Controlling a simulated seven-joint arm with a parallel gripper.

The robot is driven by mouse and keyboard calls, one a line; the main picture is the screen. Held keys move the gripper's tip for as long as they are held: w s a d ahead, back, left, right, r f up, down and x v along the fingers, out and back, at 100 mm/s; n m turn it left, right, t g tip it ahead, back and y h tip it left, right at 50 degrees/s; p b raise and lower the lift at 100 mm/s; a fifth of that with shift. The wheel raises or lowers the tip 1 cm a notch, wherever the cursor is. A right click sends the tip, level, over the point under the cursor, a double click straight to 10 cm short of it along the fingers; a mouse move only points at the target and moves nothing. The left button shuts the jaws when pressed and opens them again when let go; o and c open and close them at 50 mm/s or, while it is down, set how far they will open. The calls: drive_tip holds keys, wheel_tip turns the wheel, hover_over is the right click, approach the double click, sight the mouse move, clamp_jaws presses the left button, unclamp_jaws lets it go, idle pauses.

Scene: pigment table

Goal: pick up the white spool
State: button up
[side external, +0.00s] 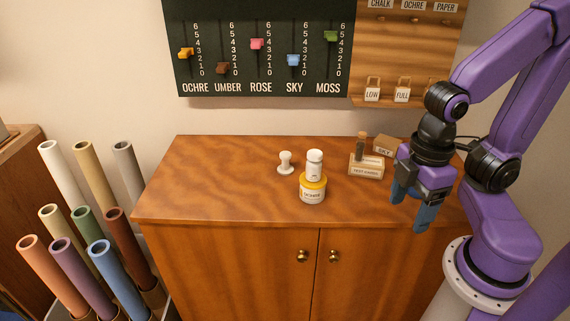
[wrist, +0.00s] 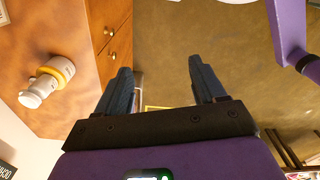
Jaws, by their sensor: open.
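A small white piece with a wide top, narrow waist and wide foot (side external: 286,163) stands upright on the wooden cabinet top; it looks most like the white spool. A second white piece, more like a capped cylinder (side external: 314,165), stands on a yellow-banded jar (side external: 312,190) just to its right. The jar (wrist: 64,68) and the capped piece (wrist: 38,91) also show in the wrist view; the waisted piece I cannot make out there. My gripper (side external: 410,207) is open and empty, to the right of these pieces near the cabinet's front right. Its fingers (wrist: 160,66) point past the cabinet edge toward the floor.
A wooden block with a dark upright tube (side external: 366,166) and a small tag block (side external: 384,146) stand between the jar and my gripper. A slider board (side external: 262,50) hangs behind. The left cabinet top (side external: 210,180) is clear. Several colored rolls (side external: 85,220) stand at left.

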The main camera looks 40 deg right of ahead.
wheel_tip(320, 180, up, 5)
drive_tip(key=w+d+n+t+h, duration=0.1)
drive_tip(key=w+n+t+h, duration=0.4)
drive_tip(key=w, duration=1.2)
drive_tip(key=n+t+h, duration=0.4)
drive_tip(key=n+h, duration=0.1)
drive_tip(key=n, duration=0.4)
hover_over(286, 155)
drive_tip(key=s+a, duration=0.9)
drive_tip(key=a, duration=0.1)
wheel_tip(286, 155, down, 16)
drive_tip(key=f, duration=0.1)
drive_tip(key=x, duration=1)
drive_tip(key=shift+w+d+r, duration=0.1)
drive_tip(key=shift+d+r, duration=0.05)
drive_tip(key=shift+d, duration=0.35)
drive_tip(key=shift+x, duration=3.2)
drive_tip(key=shift+a, duration=0.15)
